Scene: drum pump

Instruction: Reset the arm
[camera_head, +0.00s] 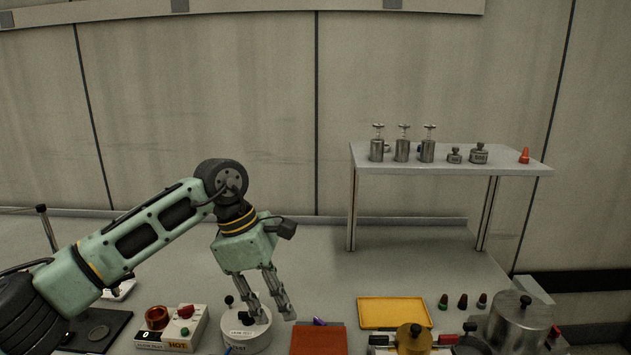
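My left arm comes in from the left and bends downward at its wrist. My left gripper (275,314) hangs over the bench, its two fingers pointing down and apart with nothing seen between them. It is in front of or above a white round container (245,340) with a black knob; I cannot tell whether they touch. My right gripper is not in view.
A hot plate unit (172,336), a red-brown mat (318,341), a yellow tray (394,312), a brass pot (412,341) and a large steel pot (519,318) line the front. A raised shelf (450,169) holds several metal vessels. The bench's back middle is clear.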

